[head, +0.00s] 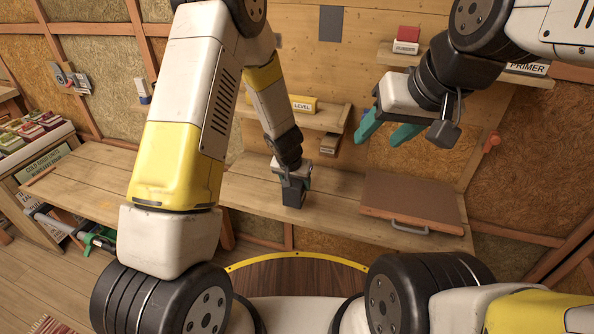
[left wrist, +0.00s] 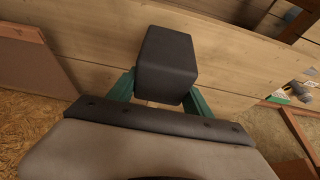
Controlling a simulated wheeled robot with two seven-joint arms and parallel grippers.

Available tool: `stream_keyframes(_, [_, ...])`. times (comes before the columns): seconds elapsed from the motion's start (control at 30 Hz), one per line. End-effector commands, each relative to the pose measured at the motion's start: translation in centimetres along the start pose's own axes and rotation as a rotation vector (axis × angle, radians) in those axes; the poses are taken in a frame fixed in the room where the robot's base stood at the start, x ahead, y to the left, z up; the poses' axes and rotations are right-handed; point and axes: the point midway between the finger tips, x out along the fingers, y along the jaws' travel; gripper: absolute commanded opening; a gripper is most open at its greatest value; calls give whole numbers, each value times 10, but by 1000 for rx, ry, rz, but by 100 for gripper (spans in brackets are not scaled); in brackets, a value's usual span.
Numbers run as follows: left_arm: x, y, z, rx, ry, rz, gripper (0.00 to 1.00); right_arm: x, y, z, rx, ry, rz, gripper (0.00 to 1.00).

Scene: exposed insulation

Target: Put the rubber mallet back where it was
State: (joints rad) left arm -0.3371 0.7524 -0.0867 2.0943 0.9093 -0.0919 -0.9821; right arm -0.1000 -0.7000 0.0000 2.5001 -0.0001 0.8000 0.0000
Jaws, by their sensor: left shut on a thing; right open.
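My left gripper (head: 292,180) is over the wooden workbench (head: 330,212) in the head view. It is shut on the rubber mallet, whose dark, blocky head (head: 293,196) shows just below the fingers. In the left wrist view the black mallet head (left wrist: 166,65) sits between the two green fingers, with a sliver of pale handle below it. Most of the handle is hidden. I cannot tell whether the head touches the bench. My right gripper (head: 380,135) is open and empty, raised above the right part of the bench.
A brown board with a grey handle (head: 412,200) lies on the bench at right. A red and white box (head: 407,40) stands on an upper shelf. Bench left of the gripper is largely clear.

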Motion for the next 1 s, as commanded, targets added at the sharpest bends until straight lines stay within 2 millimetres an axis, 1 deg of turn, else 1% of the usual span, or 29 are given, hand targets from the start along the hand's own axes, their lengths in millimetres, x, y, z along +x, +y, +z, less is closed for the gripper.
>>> stream_keyframes(0.2, [7,-1,-15,2,4,0,26,0,0,0,0,0,0,51])
stream_keyframes(0.3, [18,-2,-8,-2,-2,1,26,0,0,0,0,0,0,51])
stream_keyframes(0.53, [37,-2,0,-2,0,0,26,0,0,0,0,0,0,51])
stream_keyframes(0.9, [40,-1,1,1,1,0,26,0,0,0,0,0,0,51])
stream_keyframes(0.93, [40,-1,1,1,0,1,64,0,0,0,0,0,0,51])
stream_keyframes(0.97, [40,-1,1,1,0,1,70,0,0,0,0,0,0,51])
stream_keyframes(1.0, [40,-1,1,1,0,0,78,0,0,0,0,0,0,51])
